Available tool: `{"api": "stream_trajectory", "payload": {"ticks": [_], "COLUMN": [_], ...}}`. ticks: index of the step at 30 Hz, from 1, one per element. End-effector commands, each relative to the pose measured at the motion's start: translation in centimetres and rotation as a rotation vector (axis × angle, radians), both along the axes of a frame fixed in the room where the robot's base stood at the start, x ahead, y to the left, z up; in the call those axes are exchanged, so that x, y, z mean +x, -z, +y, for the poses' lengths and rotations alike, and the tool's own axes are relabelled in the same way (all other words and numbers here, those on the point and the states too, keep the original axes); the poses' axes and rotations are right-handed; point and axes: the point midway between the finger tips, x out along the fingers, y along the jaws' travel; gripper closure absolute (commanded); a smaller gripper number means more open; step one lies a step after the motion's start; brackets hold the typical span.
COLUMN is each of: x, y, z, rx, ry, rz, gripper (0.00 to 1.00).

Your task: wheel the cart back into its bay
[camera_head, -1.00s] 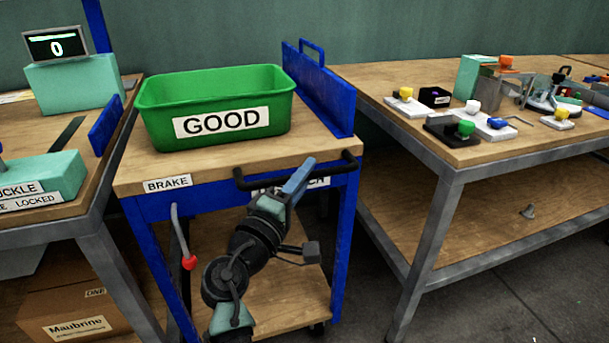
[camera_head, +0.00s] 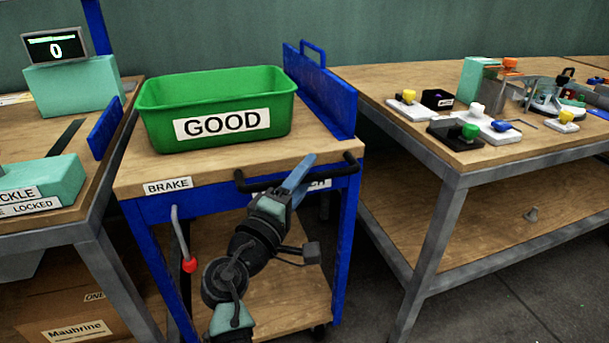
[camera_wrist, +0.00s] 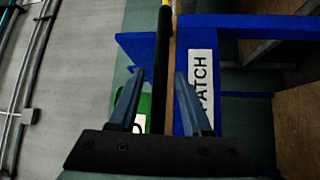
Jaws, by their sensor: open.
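The cart (camera_head: 140,180) has a blue frame, a wooden top and a lower shelf, and stands between two benches. Its black handle bar (camera_head: 258,184) runs along the front edge. A brake lever with a red knob (camera_head: 189,265) hangs below the BRAKE label (camera_head: 168,187). My gripper (camera_head: 303,170) is at the right part of the handle and hides part of another label. In the wrist view, my open gripper (camera_wrist: 161,74) has its fingers on either side of the black handle bar (camera_wrist: 160,95), not closed on it. A label ending in ATCH (camera_wrist: 201,85) shows beside the right finger.
A green bin marked GOOD (camera_head: 215,105) sits on the cart. The left bench (camera_head: 70,215) is close to the cart's left side. The right bench (camera_head: 405,140) carries several small fixtures and stands beyond a narrow gap. A cardboard box (camera_head: 85,305) is under the left bench.

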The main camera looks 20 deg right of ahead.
Motion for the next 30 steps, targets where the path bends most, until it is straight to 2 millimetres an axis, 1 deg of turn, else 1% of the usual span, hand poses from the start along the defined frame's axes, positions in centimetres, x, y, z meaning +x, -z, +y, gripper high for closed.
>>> {"api": "stream_trajectory", "payload": {"ticks": [4, 7, 15, 21, 25, 30], "x": [-0.4, -1.4, -5.7, -8.2, -9.0, -9.3], "y": [0.0, 0.2, 1.0, 1.5, 1.7, 1.8], "z": [0.4, 1.4, 5.5, 7.8, 8.6, 8.9], "rx": [-0.001, 0.000, 0.000, 0.001, 0.000, 0.001], "ry": [0.000, -0.002, -0.004, -0.002, -0.002, 0.000], "rz": [0.001, 0.001, 0.002, 0.001, 0.000, -0.001], "gripper": [0.51, 0.51, 0.51, 0.51, 0.51, 0.51]}}
